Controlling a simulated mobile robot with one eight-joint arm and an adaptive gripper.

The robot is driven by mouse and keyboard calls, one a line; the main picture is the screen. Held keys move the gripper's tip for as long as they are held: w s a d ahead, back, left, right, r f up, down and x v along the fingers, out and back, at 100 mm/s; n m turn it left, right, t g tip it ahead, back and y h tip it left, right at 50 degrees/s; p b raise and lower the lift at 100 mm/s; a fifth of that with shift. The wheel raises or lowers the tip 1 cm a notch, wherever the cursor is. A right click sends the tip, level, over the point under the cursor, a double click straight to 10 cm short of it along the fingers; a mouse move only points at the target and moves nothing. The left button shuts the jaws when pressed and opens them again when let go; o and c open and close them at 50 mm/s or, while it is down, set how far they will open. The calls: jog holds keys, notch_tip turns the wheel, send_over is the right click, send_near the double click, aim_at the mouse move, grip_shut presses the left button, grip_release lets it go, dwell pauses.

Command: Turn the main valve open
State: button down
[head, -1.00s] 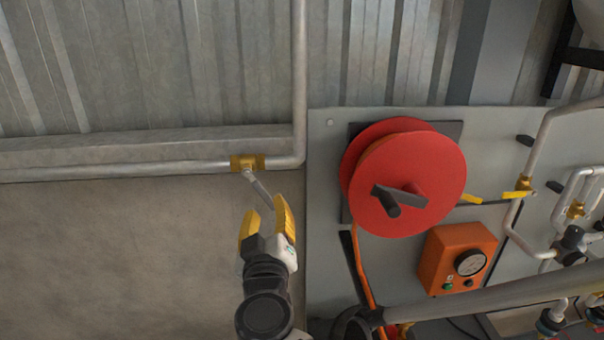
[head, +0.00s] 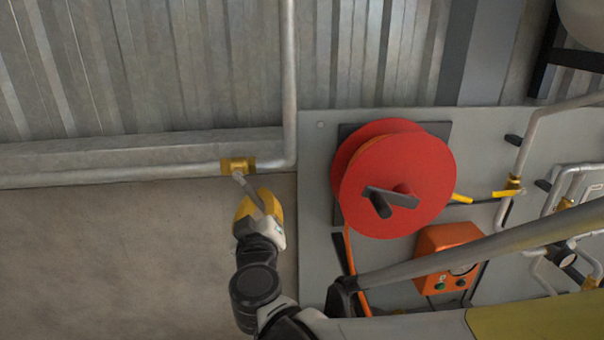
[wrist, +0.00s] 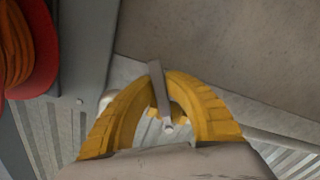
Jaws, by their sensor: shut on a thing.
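The main valve (head: 238,166) is a brass body on the horizontal grey pipe at the left wall, close to where the pipe bends upward. Its grey lever (head: 243,184) slants down and to the right from the body. My gripper (head: 259,204) has yellow fingers and is shut on the lever, a little below the valve body. In the wrist view the lever (wrist: 158,85) passes between the two curved yellow fingers (wrist: 160,98). The fingers hide part of the lever in the head view.
A red hose reel (head: 400,185) with a dark crank stands on the grey panel right of my gripper. An orange box (head: 437,262) with buttons sits below it. Pipes with yellow-handled valves (head: 506,190) are at the right. The wall left of my gripper is bare.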

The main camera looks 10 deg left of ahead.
jog(key=shift+d, duration=0.1)
jog(key=shift+w+d+r+n, duration=0.1)
jog(key=shift+d+r+n, duration=0.2)
jog(key=shift+n, duration=0.35)
jog(key=shift+d+r+n, duration=0.15)
jog(key=shift+d+n, duration=0.1)
jog(key=shift+n, duration=0.4)
jog(key=shift+w+d+r+n+p, duration=0.1)
jog(key=shift+d+r+n+p, duration=0.3)
jog(key=shift+r+n, duration=0.85)
jog(key=shift+w+d+r+n+p, duration=0.1)
jog(key=shift+d+r+n+p, duration=0.3)
jog(key=shift+n, duration=1.55)
jog(key=shift+w+d+r+n+p, duration=0.1)
jog(key=shift+d+r+n+p, duration=0.15)
jog(key=shift+r+n+p, duration=0.95)
jog(key=shift+f+n+b, duration=0.25)
jog(key=shift+n+b, duration=0.25)
jog(key=shift+b, duration=0.1)
jog(key=c, duration=1.4)
grip_release()
jog(key=shift+s, duration=0.1)
